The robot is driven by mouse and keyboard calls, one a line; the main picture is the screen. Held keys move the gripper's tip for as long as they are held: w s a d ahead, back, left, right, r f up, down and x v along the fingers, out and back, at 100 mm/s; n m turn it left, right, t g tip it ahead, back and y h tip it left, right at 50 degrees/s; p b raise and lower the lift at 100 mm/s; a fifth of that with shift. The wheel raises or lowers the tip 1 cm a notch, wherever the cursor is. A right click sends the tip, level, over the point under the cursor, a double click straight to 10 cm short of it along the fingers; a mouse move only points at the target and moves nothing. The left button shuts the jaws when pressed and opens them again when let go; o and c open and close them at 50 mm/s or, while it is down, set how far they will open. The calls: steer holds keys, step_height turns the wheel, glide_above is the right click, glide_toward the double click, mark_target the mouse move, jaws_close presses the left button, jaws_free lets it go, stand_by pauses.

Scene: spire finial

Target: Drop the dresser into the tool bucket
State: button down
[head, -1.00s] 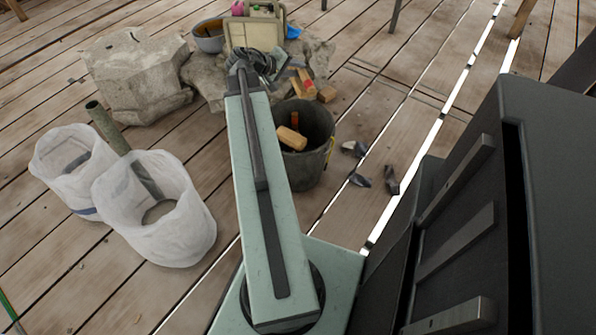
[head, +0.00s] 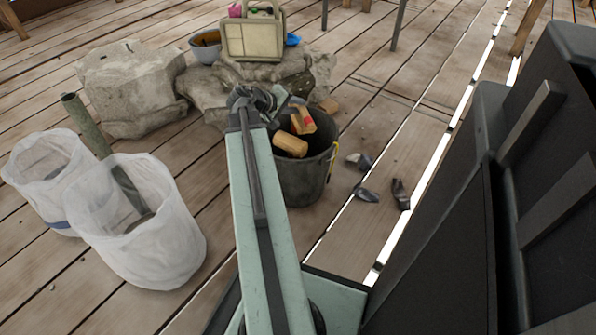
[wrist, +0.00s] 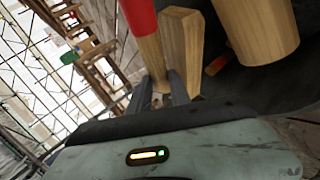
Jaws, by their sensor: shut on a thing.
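The dresser (head: 302,123), pale wood with a red part, is in my gripper (head: 287,105) over the far part of the tool bucket's mouth. In the wrist view my gripper (wrist: 168,88) is shut on its wooden handle, below a red section (wrist: 138,14). The dark tool bucket (head: 300,183) stands upright on the deck, a yellow mark on its side. A wooden mallet (head: 290,144) sits in its mouth and also shows in the wrist view (wrist: 262,25). My arm hides the bucket's left side.
Pale stone blocks (head: 130,90) lie behind and left, with a beige case (head: 252,40) and a bowl (head: 206,45) on them. Two white sacks (head: 150,240) stand at left.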

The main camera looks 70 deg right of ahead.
steer(key=shift+f, duration=0.15)
steer(key=c, duration=1.1)
jaws_free()
steer(key=p+v, duration=0.4)
steer(key=v, duration=0.3)
steer(key=shift+w+a, duration=0.15)
steer(key=shift+a, duration=0.15)
